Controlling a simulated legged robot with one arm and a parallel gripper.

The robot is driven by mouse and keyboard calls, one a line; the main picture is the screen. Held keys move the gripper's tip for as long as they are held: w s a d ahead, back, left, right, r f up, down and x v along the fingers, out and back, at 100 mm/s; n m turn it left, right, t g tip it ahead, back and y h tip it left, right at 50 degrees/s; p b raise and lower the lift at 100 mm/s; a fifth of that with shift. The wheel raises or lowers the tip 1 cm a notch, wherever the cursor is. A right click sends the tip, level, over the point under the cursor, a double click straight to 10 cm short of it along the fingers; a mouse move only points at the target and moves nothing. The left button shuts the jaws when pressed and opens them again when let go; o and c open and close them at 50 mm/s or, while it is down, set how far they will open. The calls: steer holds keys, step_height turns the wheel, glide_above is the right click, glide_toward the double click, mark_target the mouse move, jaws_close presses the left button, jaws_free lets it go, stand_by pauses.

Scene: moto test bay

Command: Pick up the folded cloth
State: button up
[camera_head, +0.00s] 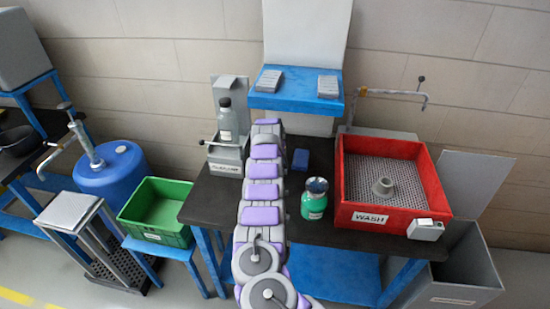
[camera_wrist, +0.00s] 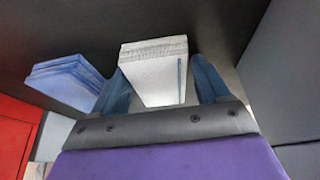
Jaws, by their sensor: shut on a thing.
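My gripper (camera_wrist: 157,84) shows in the wrist view, its two dark blue fingers on either side of a white folded cloth (camera_wrist: 153,65). The cloth has layered folds along its far edge and a thin blue stripe on its right side. The fingers are shut on it. Whether it is clear of the dark bench surface cannot be told. A second, blue folded cloth (camera_wrist: 67,80) lies to the left of the gripper, apart from it. It also shows in the head view (camera_head: 300,159), just right of my arm. My gripper and the white cloth are hidden behind my arm there.
On the dark bench (camera_head: 205,200), a green-labelled jar (camera_head: 314,200) and a red wash tray (camera_head: 436,190) stand right of my arm. A grey dispenser with a bottle (camera_head: 227,125) stands to the left. A blue shelf (camera_head: 297,98) overhangs the back.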

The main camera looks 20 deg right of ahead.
steer(key=shift+d, duration=0.1)
steer(key=shift+c, duration=1)
